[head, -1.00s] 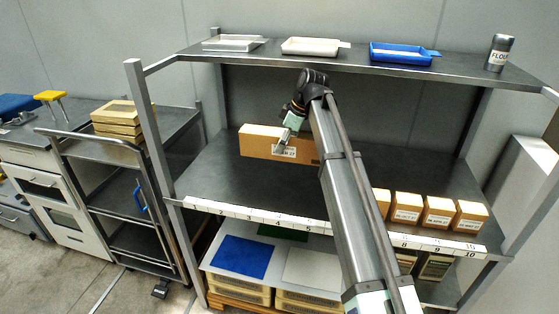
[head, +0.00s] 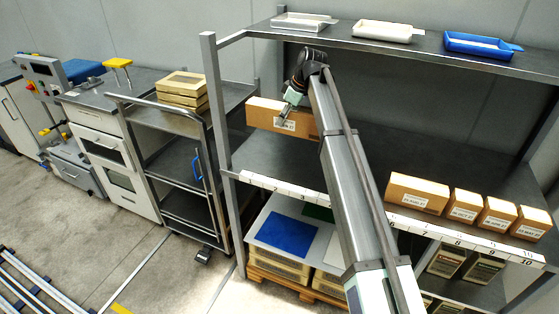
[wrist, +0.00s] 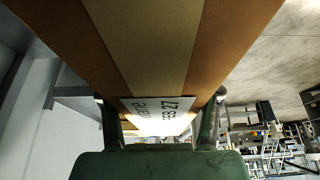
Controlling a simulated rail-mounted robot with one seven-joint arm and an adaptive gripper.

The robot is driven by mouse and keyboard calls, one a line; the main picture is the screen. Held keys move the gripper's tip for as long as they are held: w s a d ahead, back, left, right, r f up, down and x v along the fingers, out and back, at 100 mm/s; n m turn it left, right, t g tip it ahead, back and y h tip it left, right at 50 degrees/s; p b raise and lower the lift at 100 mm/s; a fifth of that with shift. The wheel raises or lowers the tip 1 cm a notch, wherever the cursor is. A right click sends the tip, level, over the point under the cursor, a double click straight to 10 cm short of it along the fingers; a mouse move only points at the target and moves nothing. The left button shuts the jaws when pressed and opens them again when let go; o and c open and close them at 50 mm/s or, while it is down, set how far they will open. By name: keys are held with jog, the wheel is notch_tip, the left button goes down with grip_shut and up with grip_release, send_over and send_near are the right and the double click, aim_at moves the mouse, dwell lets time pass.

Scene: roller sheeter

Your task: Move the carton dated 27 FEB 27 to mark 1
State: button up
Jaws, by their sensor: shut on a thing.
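A long brown carton (head: 264,112) is in my gripper (head: 289,108), at the left end of the middle shelf, close to the left post. In the wrist view my gripper (wrist: 160,118) has a finger on each side of the label, shut on the carton (wrist: 145,45). The carton appears to be above the shelf; the gap under it is hard to judge. Mark 1 (head: 246,176) is at the left end of the numbered front strip.
Several cartons, one long (head: 417,193) and others small (head: 497,216), stand on the right of the shelf behind marks 6 to 10. The left part of the shelf (head: 262,156) is bare. The upper shelf (head: 350,38) with trays is overhead; the left post (head: 218,120) is close.

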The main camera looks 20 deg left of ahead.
aim_at(297, 135)
notch_tip(297, 135, down, 18)
jog(key=p, duration=0.4)
jog(key=shift+r, duration=0.25)
jog(key=shift+f, duration=0.1)
jog(key=o, duration=1.6)
jog(key=b+v, duration=0.3)
jog(key=v, duration=0.9)
jog(key=shift+d, duration=0.1)
